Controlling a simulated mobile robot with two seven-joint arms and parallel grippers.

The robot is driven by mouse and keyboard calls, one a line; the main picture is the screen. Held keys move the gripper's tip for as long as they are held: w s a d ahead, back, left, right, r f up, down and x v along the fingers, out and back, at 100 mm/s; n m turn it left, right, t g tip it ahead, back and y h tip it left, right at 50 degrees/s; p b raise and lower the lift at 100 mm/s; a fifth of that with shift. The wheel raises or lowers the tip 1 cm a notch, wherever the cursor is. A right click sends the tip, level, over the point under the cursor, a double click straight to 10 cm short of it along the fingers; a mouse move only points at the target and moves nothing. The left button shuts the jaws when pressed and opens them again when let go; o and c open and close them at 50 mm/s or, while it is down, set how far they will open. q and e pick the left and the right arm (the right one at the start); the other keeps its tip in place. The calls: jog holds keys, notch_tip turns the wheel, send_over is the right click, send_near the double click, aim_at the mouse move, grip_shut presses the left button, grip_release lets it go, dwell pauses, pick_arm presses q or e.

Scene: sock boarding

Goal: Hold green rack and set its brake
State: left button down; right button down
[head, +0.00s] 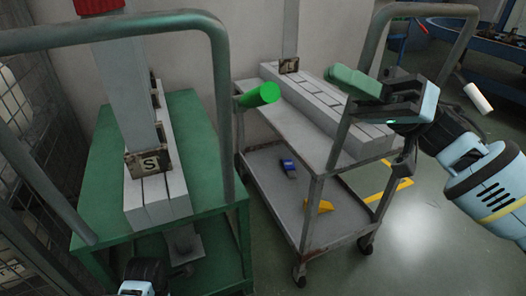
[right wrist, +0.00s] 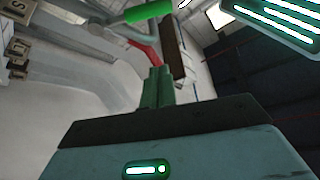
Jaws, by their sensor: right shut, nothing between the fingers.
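The green rack (head: 200,130) stands at the left in the head view, with long pale boxes and an S label on its top and a grey tube frame (head: 222,150) arching over it. A bright green cylindrical grip (head: 258,95) sticks out beside the frame's right post; I cannot tell which cart it belongs to. A green grip also shows in the right wrist view (right wrist: 148,11). My right gripper (head: 340,80) is shut and empty, above the grey cart and right of the grip. My left gripper (head: 148,272) shows only partly at the bottom edge; its fingers cannot be made out.
A grey two-shelf cart (head: 270,122) with pale boxes and an L label (head: 289,65) stands close to the right of the rack. A blue item (head: 287,168) and a yellow piece (head: 322,206) lie on its lower shelf. Wire mesh (head: 30,200) borders the left. Floor is open at the right.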

aim_at(252, 98)
pick_arm(q)
jog(key=shift+s, duration=0.1)
pick_arm(e)
jog(key=s+a+r, duration=0.1)
jog(key=s+a, duration=0.2)
jog(key=a, duration=0.6)
dwell(0.4)
